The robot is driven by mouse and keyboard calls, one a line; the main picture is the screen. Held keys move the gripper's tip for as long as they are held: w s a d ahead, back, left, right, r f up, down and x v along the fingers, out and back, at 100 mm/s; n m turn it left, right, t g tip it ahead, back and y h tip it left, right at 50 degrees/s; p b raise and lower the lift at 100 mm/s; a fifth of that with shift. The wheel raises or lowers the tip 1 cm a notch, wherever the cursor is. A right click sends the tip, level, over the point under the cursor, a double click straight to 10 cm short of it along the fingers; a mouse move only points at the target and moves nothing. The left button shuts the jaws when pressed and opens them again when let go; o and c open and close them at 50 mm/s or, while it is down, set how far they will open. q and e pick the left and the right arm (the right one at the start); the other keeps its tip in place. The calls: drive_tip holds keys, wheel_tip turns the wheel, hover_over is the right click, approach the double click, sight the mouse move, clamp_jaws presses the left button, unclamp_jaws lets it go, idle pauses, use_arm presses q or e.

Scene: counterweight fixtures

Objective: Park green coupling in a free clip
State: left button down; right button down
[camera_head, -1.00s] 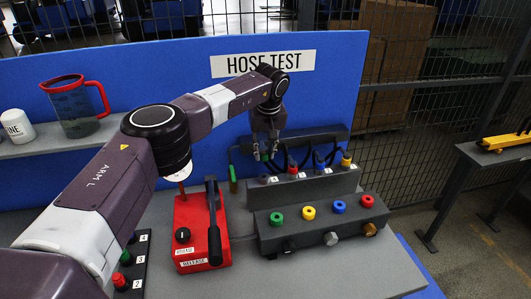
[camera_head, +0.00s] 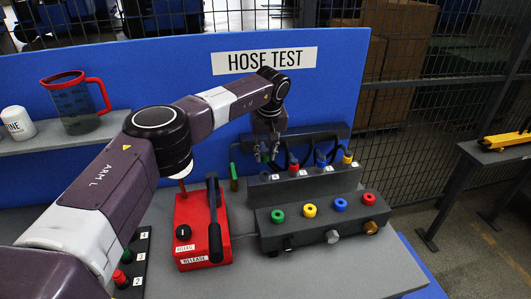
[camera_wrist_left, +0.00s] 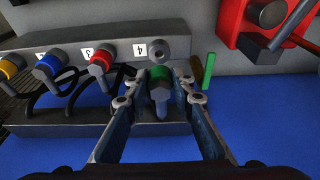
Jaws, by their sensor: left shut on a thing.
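My left gripper (camera_wrist_left: 160,84) is shut on the green coupling (camera_wrist_left: 160,76), which sits upright between its fingertips in the left wrist view. In the head view the gripper (camera_head: 266,154) is at the left end of a dark grey stepped rack (camera_head: 337,184); the coupling is small there. In the wrist view a bare grey round socket (camera_wrist_left: 156,49) beside label 4 lies just beyond the coupling. A red coupling (camera_wrist_left: 101,62) stands by label 3, then a blue one (camera_wrist_left: 48,64) and a yellow one (camera_wrist_left: 12,64). My right gripper is not seen.
A lower block in front carries green (camera_head: 278,216), yellow (camera_head: 309,211), blue (camera_head: 340,205) and red (camera_head: 369,199) rings. A red release box (camera_head: 201,232) with a black lever stands left. A numbered dark panel (camera_head: 136,272) with coloured tops lies partly behind my arm.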

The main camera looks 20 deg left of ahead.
sight(266, 175)
use_arm(q)
drive_tip(key=shift+f, duration=0.1)
drive_tip(key=shift+f+b, duration=0.8)
drive_tip(key=shift+f, duration=0.55)
drive_tip(key=shift+f, duration=0.1)
drive_tip(key=shift+f+b, duration=0.45)
drive_tip(key=shift+f, duration=0.25)
drive_tip(key=shift+f, duration=0.1)
drive_tip(key=shift+f+b, duration=0.4)
drive_tip(key=shift+f, duration=0.15)
drive_tip(key=shift+f, duration=0.2)
idle(0.6)
drive_tip(key=c, duration=1.6)
unclamp_jaws()
